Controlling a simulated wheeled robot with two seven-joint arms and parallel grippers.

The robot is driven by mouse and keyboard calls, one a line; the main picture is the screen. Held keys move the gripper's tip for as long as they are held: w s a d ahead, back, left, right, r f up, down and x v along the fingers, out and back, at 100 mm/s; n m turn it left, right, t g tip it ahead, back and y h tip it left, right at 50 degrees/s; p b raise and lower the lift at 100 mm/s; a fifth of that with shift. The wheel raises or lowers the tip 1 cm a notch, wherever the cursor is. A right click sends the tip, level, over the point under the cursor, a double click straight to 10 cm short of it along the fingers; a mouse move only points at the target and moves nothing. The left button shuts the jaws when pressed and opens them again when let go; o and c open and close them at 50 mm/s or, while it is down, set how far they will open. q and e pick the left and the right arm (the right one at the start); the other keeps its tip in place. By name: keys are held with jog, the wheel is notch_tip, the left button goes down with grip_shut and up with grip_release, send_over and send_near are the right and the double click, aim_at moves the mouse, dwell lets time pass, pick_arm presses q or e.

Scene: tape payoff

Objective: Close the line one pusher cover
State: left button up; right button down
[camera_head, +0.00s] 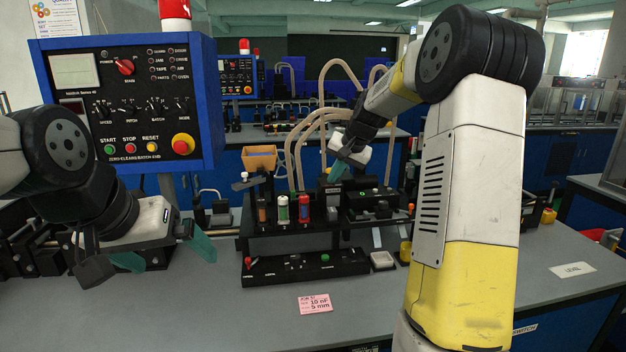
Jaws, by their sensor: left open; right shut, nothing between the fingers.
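My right gripper (336,171) is shut and empty, its teal fingertips pointing down over the black bench machine (300,228). Its fingers are just above a dark block (330,192) on the machine's top; I cannot tell whether they touch it. A black unit with a small green light (364,194) stands to the right of that block. I cannot tell which of these parts is the line one pusher cover, or whether it is open or shut. My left gripper (166,254) is open and empty over the left of the bench, its teal fingers wide apart.
A blue control panel (130,168) stands behind my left arm. Coloured cylinders (283,208), an orange hopper (260,158) and beige hoses (298,150) crowd the machine. A pink card (315,304) lies in front. The grey bench (220,312) is clear at the front.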

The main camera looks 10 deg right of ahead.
jog(key=w+a+f, duration=0.5)
jog(key=w+f, duration=0.1)
jog(key=f, duration=0.1)
jog(key=shift+a+f, duration=0.2)
jog(key=shift+f, duration=0.15)
jog(key=shift+w, duration=0.1)
jog(key=shift+a, duration=1.3)
